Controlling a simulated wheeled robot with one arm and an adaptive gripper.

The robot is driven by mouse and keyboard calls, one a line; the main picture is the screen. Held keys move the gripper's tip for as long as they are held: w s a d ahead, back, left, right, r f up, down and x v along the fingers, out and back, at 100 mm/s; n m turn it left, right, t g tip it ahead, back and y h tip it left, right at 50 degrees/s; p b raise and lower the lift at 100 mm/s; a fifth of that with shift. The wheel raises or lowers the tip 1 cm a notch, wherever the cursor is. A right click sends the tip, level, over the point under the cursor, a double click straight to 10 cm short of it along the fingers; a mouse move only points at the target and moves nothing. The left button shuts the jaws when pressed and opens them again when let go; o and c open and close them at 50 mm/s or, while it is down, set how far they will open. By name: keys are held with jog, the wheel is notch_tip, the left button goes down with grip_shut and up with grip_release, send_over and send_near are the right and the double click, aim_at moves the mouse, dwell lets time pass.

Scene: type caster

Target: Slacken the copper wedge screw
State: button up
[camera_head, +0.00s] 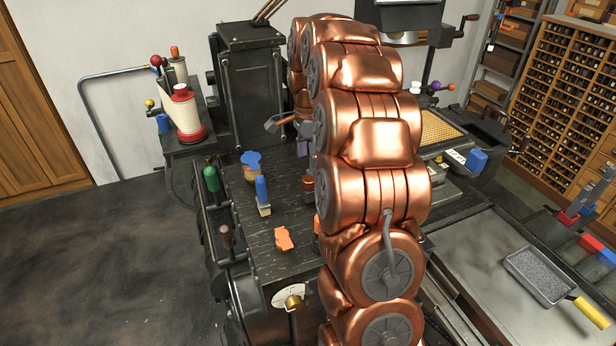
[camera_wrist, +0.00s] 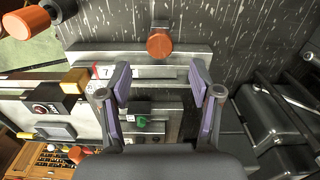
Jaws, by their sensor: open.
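A round copper-coloured knob (camera_wrist: 159,43), which looks like the wedge screw, shows in the wrist view on a grey metal bar (camera_wrist: 190,55). It lies just beyond my gripper (camera_wrist: 160,79), roughly centred between the two purple-padded fingers. The fingers are open and apart, with nothing held between them. In the head view, my copper arm covers much of the work area. One purple finger pad (camera_head: 303,148) shows at the arm's left edge, and a small copper knob (camera_head: 308,184) shows partly below it.
An orange knob (camera_wrist: 27,22) stands at the upper left of the wrist view. On the black bench are a blue-handled tool (camera_head: 262,192), an orange block (camera_head: 284,239) and a blue-topped pot (camera_head: 251,162).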

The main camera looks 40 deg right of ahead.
aim_at(308, 179)
jog(key=shift+f+p, duration=1.2)
jog(key=shift+f, duration=2.45)
jog(key=c, duration=1.2)
jog(key=shift+o, duration=0.2)
jog(key=shift+b, duration=0.4)
